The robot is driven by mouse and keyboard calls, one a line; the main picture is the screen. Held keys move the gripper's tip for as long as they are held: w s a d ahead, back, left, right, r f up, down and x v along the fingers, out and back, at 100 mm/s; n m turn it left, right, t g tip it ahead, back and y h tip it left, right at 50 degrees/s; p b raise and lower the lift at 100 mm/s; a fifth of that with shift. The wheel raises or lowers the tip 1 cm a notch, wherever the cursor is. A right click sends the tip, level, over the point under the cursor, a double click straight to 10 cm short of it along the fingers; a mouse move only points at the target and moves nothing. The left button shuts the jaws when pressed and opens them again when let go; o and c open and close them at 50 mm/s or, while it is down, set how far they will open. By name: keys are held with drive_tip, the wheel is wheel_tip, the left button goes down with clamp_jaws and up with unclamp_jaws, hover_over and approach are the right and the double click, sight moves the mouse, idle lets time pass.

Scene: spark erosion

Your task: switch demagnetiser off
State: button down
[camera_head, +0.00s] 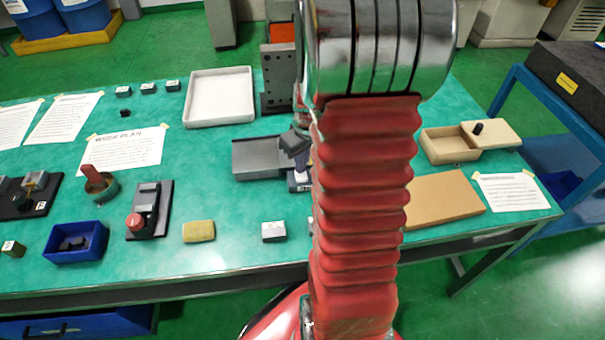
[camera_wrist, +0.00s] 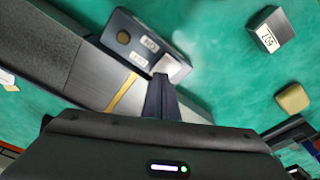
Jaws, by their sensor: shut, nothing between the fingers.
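A grey plate unit (camera_head: 258,160), which I take to be the demagnetiser, lies on the green table left of my arm. The wrist view shows its metal face with a brass strip (camera_wrist: 124,96). A dark control box (camera_wrist: 125,22) adjoins it, with a brown round part, two small labels and a pale metal piece at its near edge. My gripper (camera_wrist: 163,80) is shut and empty, its tips at that metal piece; I cannot tell if they touch. My gripper (camera_head: 298,165) also shows in the head view, partly covering the box. The switch position is unclear.
A small block (camera_wrist: 266,36) and a yellow pad (camera_wrist: 293,98) lie nearby. A white tray (camera_head: 219,97) and an upright grey fixture (camera_head: 277,80) stand behind the plate. A wooden box (camera_head: 450,146) and brown board (camera_head: 441,199) are right. My red arm hides the table's middle.

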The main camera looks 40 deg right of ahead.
sight(302, 178)
wheel_tip(302, 178, up, 7)
idle(1.1)
idle(0.5)
drive_tip(key=shift+m, duration=0.3)
drive_tip(key=shift+s+a+f+m+g, duration=0.15)
drive_tip(key=shift+s+a+f+m, duration=0.1)
drive_tip(key=shift+s+a+m, duration=0.2)
drive_tip(key=shift+s+a+f+m+g, duration=0.2)
drive_tip(key=shift+s+m, duration=0.15)
drive_tip(key=shift+s, duration=0.15)
drive_tip(key=s+a+r+n+t, duration=0.1)
drive_tip(key=s+a+r, duration=0.1)
drive_tip(key=a+r, duration=0.3)
drive_tip(key=s+a+r+n+t, duration=0.1)
drive_tip(key=s+a+r+t, duration=0.1)
drive_tip(key=a, duration=1)
drive_tip(key=s+a+r+n+t, duration=0.1)
drive_tip(key=s+a+r, duration=0.3)
drive_tip(key=a+r, duration=0.3)
drive_tip(key=shift+a+r, duration=0.3)
drive_tip(key=shift+a, duration=0.55)
